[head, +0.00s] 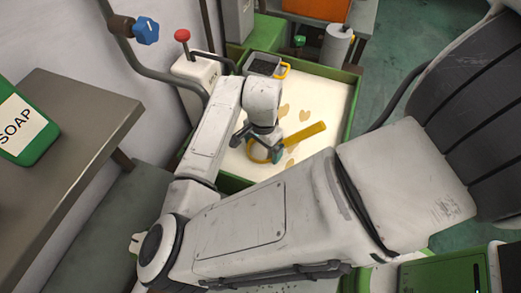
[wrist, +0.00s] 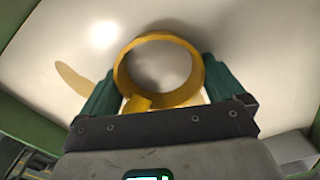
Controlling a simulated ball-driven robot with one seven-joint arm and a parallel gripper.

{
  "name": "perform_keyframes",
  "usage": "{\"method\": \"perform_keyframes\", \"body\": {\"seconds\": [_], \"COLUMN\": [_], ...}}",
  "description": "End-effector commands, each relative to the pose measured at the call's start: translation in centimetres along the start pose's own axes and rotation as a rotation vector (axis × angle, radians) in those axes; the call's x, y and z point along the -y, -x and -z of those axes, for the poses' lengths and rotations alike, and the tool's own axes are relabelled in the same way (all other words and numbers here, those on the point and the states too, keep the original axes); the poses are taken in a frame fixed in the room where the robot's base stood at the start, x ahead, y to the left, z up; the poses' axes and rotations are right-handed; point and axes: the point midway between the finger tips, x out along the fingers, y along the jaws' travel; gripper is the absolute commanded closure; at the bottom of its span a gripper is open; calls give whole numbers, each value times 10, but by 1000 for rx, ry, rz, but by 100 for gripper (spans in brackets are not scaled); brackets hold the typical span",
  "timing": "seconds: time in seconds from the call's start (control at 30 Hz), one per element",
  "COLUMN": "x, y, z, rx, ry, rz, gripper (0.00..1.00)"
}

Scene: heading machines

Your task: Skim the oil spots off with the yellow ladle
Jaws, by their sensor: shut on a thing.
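The yellow ladle (head: 303,136) is over the pale liquid in the green-rimmed tank (head: 352,105), its flat handle pointing right. My gripper (head: 256,145) holds it; in the head view my arm partly covers the jaws. In the wrist view the ladle's round yellow ring (wrist: 160,42) sits between the green fingers of my gripper (wrist: 160,90). I cannot tell whether the ladle touches the liquid. Tan oil spots lie on the surface: one (head: 283,111) and another (head: 304,115) beyond the handle, and one (head: 290,162) nearer. The wrist view shows a tan spot (wrist: 74,78) left of the ring.
A grey bin (head: 264,65) with dark contents and a yellow handle stands at the tank's far left corner. A white box with a red-knobbed lever (head: 182,36) stands left of it. A green soap bottle (head: 24,128) is on the grey table (head: 78,110) at left.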

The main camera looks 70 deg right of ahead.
Motion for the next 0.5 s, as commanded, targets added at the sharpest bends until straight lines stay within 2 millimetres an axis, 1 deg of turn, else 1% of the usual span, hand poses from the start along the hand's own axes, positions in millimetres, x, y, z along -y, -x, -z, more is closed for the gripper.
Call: {"method": "perform_keyframes", "body": {"seconds": [0.5], "x": [11], "y": [0], "z": [32], "rx": [0], "ry": [-2], "rz": [0], "gripper": [28]}}
